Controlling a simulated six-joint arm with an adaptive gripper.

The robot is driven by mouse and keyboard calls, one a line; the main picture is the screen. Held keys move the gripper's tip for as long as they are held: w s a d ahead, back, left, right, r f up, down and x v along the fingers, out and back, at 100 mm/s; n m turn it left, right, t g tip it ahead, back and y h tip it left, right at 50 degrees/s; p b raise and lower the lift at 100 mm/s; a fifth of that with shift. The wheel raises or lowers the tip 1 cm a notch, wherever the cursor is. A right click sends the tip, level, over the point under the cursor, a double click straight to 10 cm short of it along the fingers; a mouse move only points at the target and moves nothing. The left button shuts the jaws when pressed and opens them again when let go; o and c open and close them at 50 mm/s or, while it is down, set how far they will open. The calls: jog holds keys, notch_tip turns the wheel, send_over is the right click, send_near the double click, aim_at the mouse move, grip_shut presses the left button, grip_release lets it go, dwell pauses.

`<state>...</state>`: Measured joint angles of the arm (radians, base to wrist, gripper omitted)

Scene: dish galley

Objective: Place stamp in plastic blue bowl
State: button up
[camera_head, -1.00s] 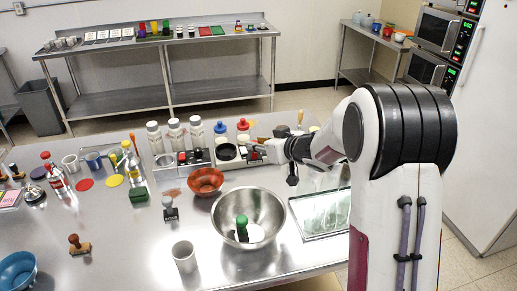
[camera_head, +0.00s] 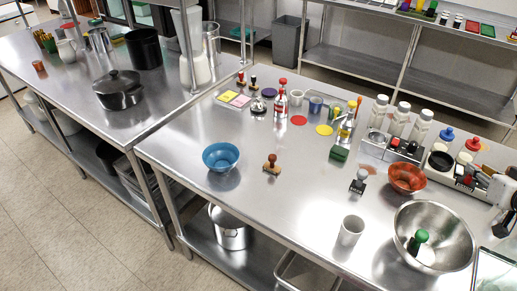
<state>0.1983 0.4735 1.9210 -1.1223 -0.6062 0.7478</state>
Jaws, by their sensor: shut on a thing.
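The plastic blue bowl (camera_head: 221,156) stands near the front left of the steel table, and its inside looks empty. My gripper (camera_head: 472,181) shows small at the right edge, over the divided tray and far to the right of the blue bowl. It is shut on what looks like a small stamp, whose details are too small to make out. Other stamps stand on the table: a wooden-handled one (camera_head: 271,164) right of the blue bowl and a grey-handled one (camera_head: 359,181) in the middle. A green-handled one (camera_head: 418,240) is in the steel bowl (camera_head: 434,217).
A black pot (camera_head: 118,89) stands on the left table.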

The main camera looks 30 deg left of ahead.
jog(key=s+a+f+n+g+y, duration=0.1)
jog(key=s+a+n+g+y, duration=0.15)
jog(key=a, duration=1.45)
jog(key=s+a+n+g+y, duration=0.2)
jog(key=s+a+n+y, duration=0.15)
jog(key=a, duration=1.35)
jog(key=s+a+r+n+g, duration=0.1)
jog(key=s+a, duration=0.4)
jog(key=a, duration=0.5)
jog(key=s+a+r+n+g, duration=0.1)
jog(key=s+a, duration=0.5)
jog(key=a, duration=0.5)
jog(key=s+a+r+n+g+y, duration=0.1)
jog(key=s+a+n, duration=0.1)
jog(key=s+a, duration=0.4)
jog(key=a, duration=0.5)
jog(key=shift+w+d, duration=0.1)
jog(key=shift+d, duration=0.05)
grip_shut()
jog(key=shift+f, duration=0.15)
